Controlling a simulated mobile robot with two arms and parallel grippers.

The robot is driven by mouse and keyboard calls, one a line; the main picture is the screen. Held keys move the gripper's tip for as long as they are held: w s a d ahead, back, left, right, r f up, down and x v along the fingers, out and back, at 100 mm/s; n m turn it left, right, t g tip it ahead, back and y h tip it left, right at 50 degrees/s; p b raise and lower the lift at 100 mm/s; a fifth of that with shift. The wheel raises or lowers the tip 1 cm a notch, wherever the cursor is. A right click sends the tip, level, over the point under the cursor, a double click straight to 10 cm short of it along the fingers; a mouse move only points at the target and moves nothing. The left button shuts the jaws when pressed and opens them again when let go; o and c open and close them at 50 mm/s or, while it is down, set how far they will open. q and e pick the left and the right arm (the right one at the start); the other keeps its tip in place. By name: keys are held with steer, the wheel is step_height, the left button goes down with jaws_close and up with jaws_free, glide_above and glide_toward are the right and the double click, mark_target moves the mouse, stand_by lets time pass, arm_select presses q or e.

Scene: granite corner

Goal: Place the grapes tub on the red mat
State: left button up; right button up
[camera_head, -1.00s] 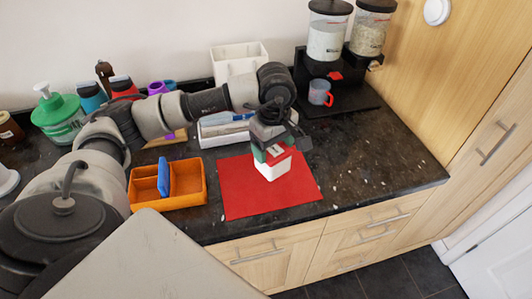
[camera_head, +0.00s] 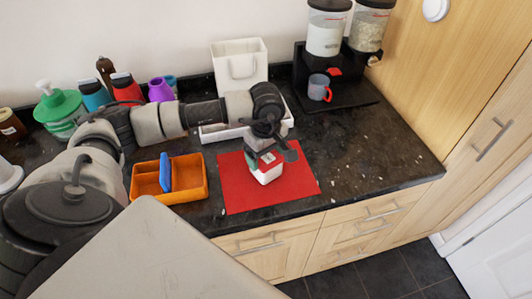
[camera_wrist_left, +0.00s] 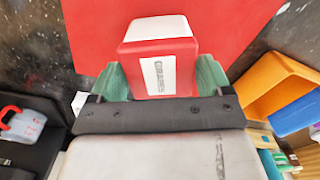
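The grapes tub (camera_head: 267,175) is a small white tub with a red lid and a pale label. It is over the middle of the red mat (camera_head: 240,195). My left gripper (camera_head: 262,160) comes down on it from above. In the left wrist view the gripper's green fingers (camera_wrist_left: 158,82) are on either side of the tub (camera_wrist_left: 158,30), close against it, with the red mat (camera_wrist_left: 235,30) behind. I cannot tell whether the tub's base touches the mat. My right gripper is not in view.
An orange divided caddy (camera_head: 192,197) stands left of the mat. The counter right of the mat is clear.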

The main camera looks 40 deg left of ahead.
mark_target(266, 156)
arm_select(q)
steer(key=shift+o, duration=1.4)
steer(key=shift+r, duration=0.15)
step_height(266, 156, up, 12)
steer(key=b, duration=0.3)
